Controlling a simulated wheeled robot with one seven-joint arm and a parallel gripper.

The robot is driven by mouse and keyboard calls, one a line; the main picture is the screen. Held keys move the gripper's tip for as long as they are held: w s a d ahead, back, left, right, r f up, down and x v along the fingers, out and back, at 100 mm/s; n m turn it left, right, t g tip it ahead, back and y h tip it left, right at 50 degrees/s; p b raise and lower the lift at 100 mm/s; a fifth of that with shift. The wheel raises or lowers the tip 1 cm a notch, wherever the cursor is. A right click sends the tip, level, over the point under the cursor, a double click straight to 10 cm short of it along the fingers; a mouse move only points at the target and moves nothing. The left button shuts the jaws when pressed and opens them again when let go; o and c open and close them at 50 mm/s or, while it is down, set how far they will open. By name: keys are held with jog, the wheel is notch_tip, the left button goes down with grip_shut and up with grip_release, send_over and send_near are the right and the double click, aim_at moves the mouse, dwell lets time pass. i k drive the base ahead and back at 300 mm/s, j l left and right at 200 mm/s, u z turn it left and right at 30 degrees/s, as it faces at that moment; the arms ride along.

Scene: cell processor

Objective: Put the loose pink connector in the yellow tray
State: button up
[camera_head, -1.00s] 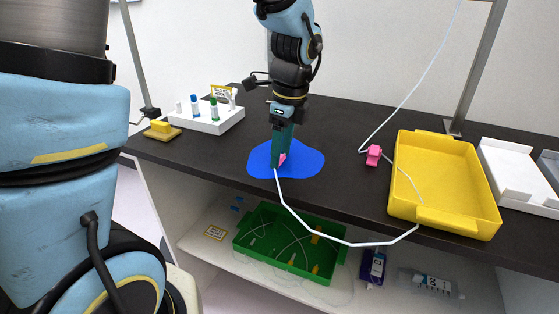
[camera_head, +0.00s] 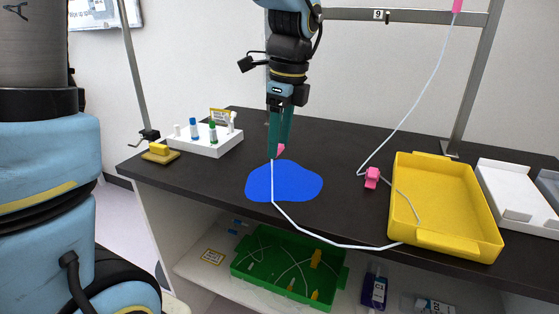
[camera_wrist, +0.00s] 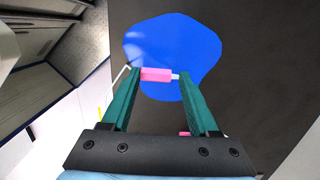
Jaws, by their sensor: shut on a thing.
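My gripper (camera_head: 276,152) is shut on a pink connector (camera_head: 281,149) and holds it above the blue patch. In the wrist view the connector (camera_wrist: 156,75) lies crosswise between the two green fingers of my gripper (camera_wrist: 158,76). A white tube (camera_head: 310,233) hangs from the held connector and runs right to the yellow tray (camera_head: 458,243). The yellow tray stands on the dark bench at the right, with a piece of tube inside it. Another pink connector (camera_head: 371,178) sits on the bench just left of the tray, on a tube coming from above.
A blue patch (camera_head: 284,184) lies flat on the bench below my gripper. A white rack with vials (camera_head: 208,143) and a yellow block (camera_head: 160,152) stand at the left. White trays (camera_head: 516,202) stand right of the yellow tray. A green bin (camera_head: 240,268) is on the lower shelf.

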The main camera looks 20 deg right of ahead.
aim_at(434, 225)
jog(key=k+l, duration=0.85)
jog(key=l, duration=0.2)
